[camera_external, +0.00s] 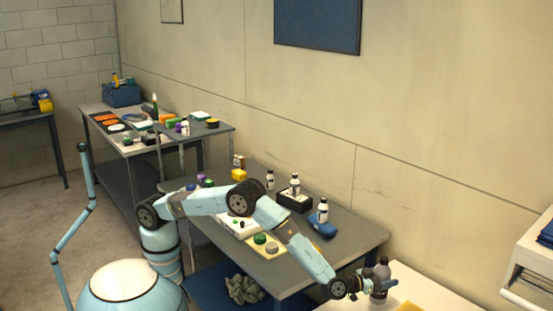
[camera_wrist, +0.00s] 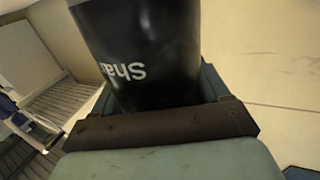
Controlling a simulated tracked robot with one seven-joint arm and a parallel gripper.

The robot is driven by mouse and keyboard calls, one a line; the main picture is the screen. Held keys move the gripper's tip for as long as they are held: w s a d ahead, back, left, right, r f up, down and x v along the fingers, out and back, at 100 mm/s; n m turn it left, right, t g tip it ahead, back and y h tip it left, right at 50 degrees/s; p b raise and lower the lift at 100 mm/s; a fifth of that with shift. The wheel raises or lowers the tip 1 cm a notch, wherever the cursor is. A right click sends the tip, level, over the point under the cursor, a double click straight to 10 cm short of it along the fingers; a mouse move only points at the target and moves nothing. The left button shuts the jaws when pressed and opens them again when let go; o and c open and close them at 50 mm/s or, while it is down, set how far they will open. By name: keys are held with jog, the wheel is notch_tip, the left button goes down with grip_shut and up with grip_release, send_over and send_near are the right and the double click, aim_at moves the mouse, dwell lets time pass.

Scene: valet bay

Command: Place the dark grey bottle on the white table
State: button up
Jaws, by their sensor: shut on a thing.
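The dark grey bottle (camera_external: 380,281) is at the lower right in the external view, upright, with a grey cap. My gripper (camera_external: 362,283) is shut on its side. In the wrist view the dark bottle (camera_wrist: 140,50) fills the upper middle, with part of a white label text showing, and sits between the jaws of my gripper (camera_wrist: 160,95). The white table (camera_external: 450,298) is at the lower right, behind and beneath the bottle in the picture. I cannot tell whether the bottle's base touches it.
An orange-yellow item (camera_external: 408,307) lies on the white table near the bottle. A grey workbench (camera_external: 350,238) with several bottles, a black tray and a blue cloth stands to the left. A white shelf unit (camera_external: 525,262) holding blue cloth is at the right edge.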

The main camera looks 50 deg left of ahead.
jog(key=shift+w+d+f, duration=0.2)
jog(key=shift+f, duration=1.6)
jog(key=shift+f, duration=0.1)
jog(key=o, duration=1.5)
